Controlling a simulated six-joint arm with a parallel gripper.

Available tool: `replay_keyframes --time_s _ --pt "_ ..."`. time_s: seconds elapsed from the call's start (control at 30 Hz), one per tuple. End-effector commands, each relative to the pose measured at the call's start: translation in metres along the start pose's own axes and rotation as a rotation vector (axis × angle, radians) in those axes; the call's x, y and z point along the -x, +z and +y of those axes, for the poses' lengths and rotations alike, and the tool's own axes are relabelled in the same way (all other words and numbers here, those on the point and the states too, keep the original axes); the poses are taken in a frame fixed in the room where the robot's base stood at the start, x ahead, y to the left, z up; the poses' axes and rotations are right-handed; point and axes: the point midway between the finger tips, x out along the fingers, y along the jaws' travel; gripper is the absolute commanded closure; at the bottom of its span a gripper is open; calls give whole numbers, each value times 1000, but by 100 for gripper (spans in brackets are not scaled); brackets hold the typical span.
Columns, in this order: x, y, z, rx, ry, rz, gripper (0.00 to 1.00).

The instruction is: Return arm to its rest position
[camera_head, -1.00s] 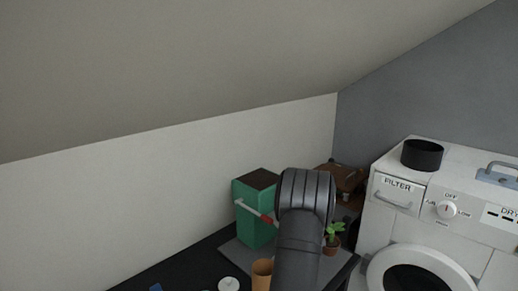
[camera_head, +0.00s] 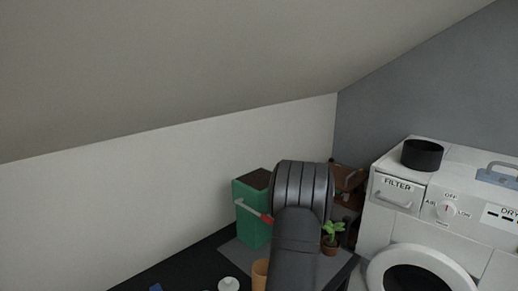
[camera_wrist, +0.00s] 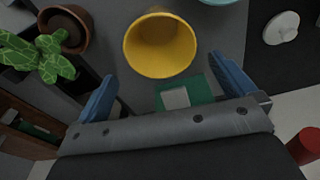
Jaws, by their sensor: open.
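My gripper (camera_wrist: 164,67) is open, with its two blue fingers spread wide and nothing between them in its grasp. In the wrist view it hangs above a dark surface, with a yellow cup (camera_wrist: 160,47) just beyond the fingertips. A green item with a pale square (camera_wrist: 180,98) shows below, between the fingers. In the head view my dark arm stands in front of the table, and the gripper itself is hidden there.
A green bin (camera_head: 250,212) with a red-tipped handle stands left of my arm. A potted plant (camera_head: 332,236) is close on the right. An orange cup (camera_head: 260,274) and white lid (camera_head: 229,284) are in front. A white dryer (camera_head: 405,225) stands at right.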

Motion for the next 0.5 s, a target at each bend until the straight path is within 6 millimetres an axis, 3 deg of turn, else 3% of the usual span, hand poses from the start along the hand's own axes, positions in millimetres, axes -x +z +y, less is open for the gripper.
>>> replay_keyframes --time_s 0.13,0.2,0.5 --pt "32 0 1 0 4 3 0" --pt "9 1 0 0 -4 -3 0" --pt "-52 0 0 0 -3 -2 0"
